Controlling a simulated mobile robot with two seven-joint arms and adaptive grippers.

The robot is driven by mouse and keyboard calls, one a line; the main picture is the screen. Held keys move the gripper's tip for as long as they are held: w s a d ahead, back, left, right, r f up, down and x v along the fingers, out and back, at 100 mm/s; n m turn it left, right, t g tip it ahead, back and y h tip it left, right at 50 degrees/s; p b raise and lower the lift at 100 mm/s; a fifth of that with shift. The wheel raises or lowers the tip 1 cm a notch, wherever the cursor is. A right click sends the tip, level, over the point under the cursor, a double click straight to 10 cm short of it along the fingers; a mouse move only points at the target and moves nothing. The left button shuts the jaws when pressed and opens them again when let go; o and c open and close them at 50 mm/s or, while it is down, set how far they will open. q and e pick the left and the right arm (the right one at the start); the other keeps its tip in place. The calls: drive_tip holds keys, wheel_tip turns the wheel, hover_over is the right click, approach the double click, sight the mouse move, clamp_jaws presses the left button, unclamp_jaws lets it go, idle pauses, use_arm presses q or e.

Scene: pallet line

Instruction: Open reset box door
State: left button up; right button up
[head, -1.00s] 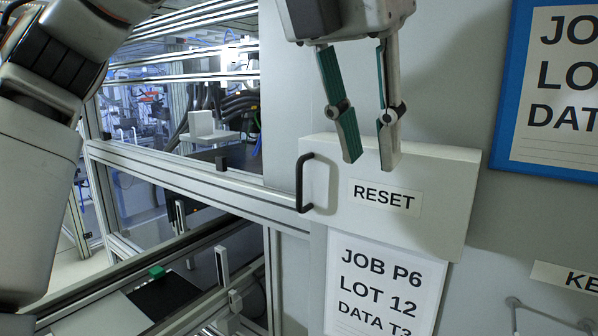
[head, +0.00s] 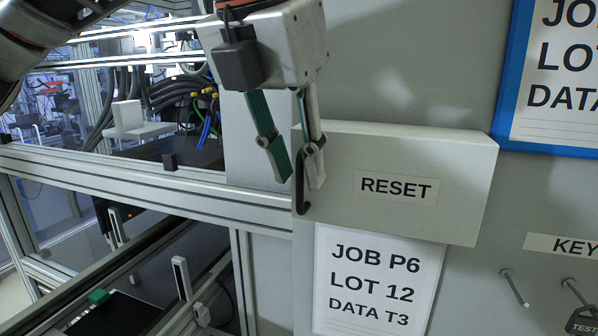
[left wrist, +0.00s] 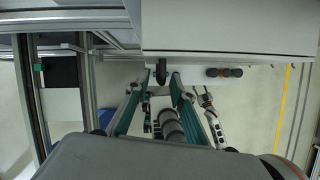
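The reset box (head: 400,160) is a white box on the grey wall with a RESET label (head: 396,188) on its front. Its black handle (head: 302,195) is at the front's left edge, with its upper part hidden by a finger. My left gripper (head: 299,183) is open and points down, with its fingertips on either side of the handle; contact cannot be told. In the left wrist view the handle (left wrist: 161,70) shows between the open fingertips, and the box (left wrist: 230,28) fills the top. The box front sits flush, with no gap showing.
A JOB P6 sheet (head: 374,282) hangs just below the box. A blue-framed board (head: 505,75) is at upper right, and hooks with a key tag (head: 584,320) at lower right. The metal frame rail (head: 150,182) runs close by on the left.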

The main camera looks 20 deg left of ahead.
use_arm(q)
drive_tip(key=shift+x, duration=0.85)
clamp_jaws()
drive_tip(key=shift+s, duration=0.1)
